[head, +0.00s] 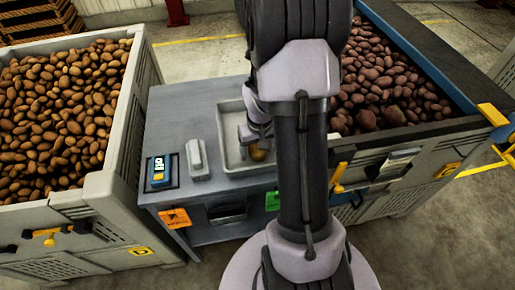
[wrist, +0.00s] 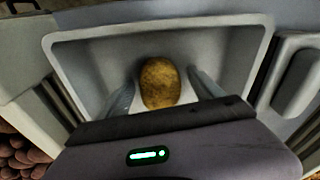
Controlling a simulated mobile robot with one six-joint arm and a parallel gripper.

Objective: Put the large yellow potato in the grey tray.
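The large yellow potato (wrist: 160,83) is in the grey tray (wrist: 255,25), and appears to lie on its floor. In the head view the potato (head: 258,153) shows at the right of the tray (head: 228,130), partly hidden by my gripper and arm. My gripper (wrist: 162,88) is over the tray with one finger on each side of the potato. A narrow gap shows between the potato and each finger, so the gripper is open around it.
The tray sits in a grey bench (head: 180,110) with a blue device (head: 158,172) and a light grey device (head: 197,158) to its left. A crate of brown potatoes (head: 140,85) stands left, a crate of reddish potatoes (head: 440,130) right. My arm hides part of the right side.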

